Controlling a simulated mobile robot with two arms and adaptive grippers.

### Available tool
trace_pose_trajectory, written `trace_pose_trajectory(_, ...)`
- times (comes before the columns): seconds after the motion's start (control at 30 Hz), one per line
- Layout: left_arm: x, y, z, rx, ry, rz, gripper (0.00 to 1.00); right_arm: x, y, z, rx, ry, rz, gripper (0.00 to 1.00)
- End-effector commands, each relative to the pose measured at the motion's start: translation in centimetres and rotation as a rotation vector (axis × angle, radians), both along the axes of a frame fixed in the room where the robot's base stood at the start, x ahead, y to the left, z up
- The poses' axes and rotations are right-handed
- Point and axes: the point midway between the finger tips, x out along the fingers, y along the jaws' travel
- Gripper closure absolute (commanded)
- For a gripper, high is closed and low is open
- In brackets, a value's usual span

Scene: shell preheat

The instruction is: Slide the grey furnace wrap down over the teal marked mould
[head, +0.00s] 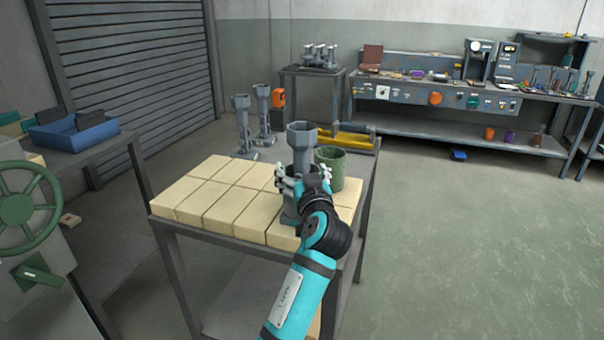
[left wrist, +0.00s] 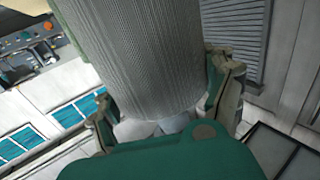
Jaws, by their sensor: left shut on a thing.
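My left gripper (head: 303,181) is shut on the grey furnace wrap at the near right part of the brick-topped table. The wrap (left wrist: 135,55) is a finely ribbed grey cylinder between the fingers in the left wrist view. In the head view the wrap is mostly hidden by my gripper and arm. A grey mould (head: 302,138) with a wide faceted cup stands upright at the gripper, its cup and neck rising above the fingers. Its lower part is hidden, and I cannot make out a teal mark or how far the wrap surrounds it. My right gripper is not in view.
A green open cylinder (head: 331,165) stands close at the right. Two more grey moulds (head: 241,121) (head: 263,110) stand at the table's back. The pale bricks (head: 205,191) at the left are bare. A blue bin (head: 75,133) sits farther left; a workbench (head: 440,99) stands behind.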

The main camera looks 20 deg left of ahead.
Motion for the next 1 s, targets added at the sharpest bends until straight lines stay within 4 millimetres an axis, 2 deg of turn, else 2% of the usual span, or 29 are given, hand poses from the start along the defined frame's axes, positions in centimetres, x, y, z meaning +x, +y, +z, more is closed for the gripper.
trace_pose_trajectory(0.1,0.0,0.0,0.1,0.000,-0.001,0.000,0.51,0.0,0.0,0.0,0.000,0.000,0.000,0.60)
trace_pose_trajectory(0.13,0.0,0.0,0.1,0.000,-0.001,0.000,0.16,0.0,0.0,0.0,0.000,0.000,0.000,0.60)
trace_pose_trajectory(0.27,0.0,0.0,0.1,0.001,0.000,0.000,0.00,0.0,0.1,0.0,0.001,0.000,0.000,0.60)
trace_pose_trajectory(0.53,0.0,0.0,0.1,0.001,0.000,0.000,0.00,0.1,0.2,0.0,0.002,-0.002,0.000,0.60)
trace_pose_trajectory(0.63,0.0,0.0,0.9,0.000,-0.002,0.001,0.00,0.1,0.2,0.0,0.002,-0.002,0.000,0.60)
trace_pose_trajectory(1.0,0.0,-0.1,7.6,-0.002,-0.005,-0.001,0.00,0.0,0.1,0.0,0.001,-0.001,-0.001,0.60)
